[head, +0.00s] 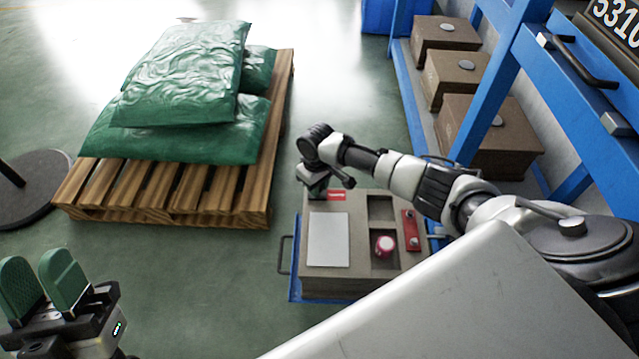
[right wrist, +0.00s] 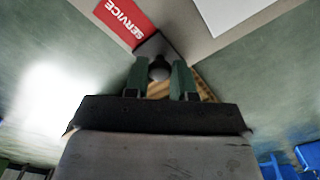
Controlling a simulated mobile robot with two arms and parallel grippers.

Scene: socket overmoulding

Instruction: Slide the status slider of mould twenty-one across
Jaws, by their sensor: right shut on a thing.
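The mould (head: 326,282) is a grey-brown block on a blue base; no number is readable on it. A red SERVICE label (right wrist: 126,18) shows on it in the right wrist view; in the head view the label (head: 337,195) is at the far edge. My right gripper (head: 318,192) is at the far left corner of the mould. In the right wrist view its green fingers (right wrist: 160,78) are shut on the dark round knob (right wrist: 159,67) of the status slider, beside the label. My left gripper (head: 45,283) is open and empty at lower left, away from the mould.
The mould's top holds a white sheet (head: 328,240), recesses with a red-and-white round item (head: 384,246), and a red strip (head: 411,230). A pallet (head: 160,208) with green sacks (head: 185,75) stands left. Blue racking (head: 500,75) with brown boxes (head: 490,135) stands right. Floor between is clear.

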